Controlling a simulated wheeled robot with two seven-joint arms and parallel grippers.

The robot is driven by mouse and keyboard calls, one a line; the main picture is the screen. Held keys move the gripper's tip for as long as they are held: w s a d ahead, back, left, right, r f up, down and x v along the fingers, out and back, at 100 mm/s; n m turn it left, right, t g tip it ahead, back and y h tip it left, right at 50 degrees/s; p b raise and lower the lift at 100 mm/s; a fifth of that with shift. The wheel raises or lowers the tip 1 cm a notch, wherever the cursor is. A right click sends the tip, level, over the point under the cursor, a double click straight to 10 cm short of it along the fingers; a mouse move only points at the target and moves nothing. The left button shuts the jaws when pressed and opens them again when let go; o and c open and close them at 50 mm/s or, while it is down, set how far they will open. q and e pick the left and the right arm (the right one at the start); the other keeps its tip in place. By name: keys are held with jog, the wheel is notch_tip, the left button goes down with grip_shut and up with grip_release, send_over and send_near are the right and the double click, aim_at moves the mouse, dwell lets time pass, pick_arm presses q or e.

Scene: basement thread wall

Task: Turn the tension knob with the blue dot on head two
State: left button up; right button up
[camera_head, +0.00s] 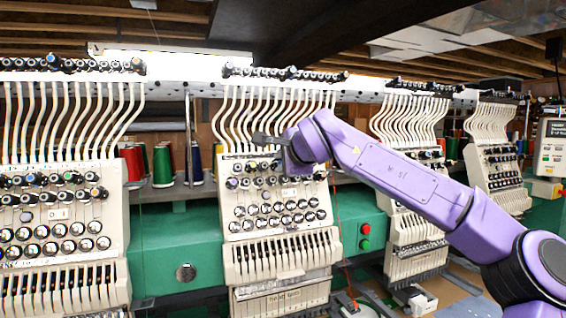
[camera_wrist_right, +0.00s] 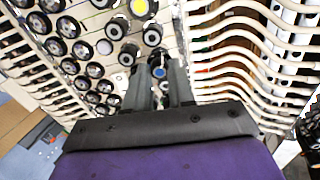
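Head two (camera_head: 280,215) is the cream machine head at the middle of the head view, with rows of tension knobs on its front. My right gripper (camera_head: 266,140) is at the upper part of this head, and its arm hides some knobs. In the right wrist view its two fingers (camera_wrist_right: 160,75) stand apart. The knob with the blue dot (camera_wrist_right: 159,72) shows between the fingertips. I cannot tell whether the fingers touch it or only flank it. My left gripper is not in view.
A yellow-faced knob (camera_wrist_right: 140,8) and a dark knob (camera_wrist_right: 152,36) are close by. White thread tubes (camera_wrist_right: 245,65) run beside the gripper. Another head (camera_head: 60,220) stands at left, more at right. Thread cones (camera_head: 163,165) stand behind. A green beam (camera_head: 175,250) links the heads.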

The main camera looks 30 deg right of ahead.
jog(key=o, duration=0.4)
jog(key=b+v, duration=0.4)
jog(key=v, duration=0.6)
jog(key=shift+s+r, duration=0.1)
jog(key=shift+s, duration=0.15)
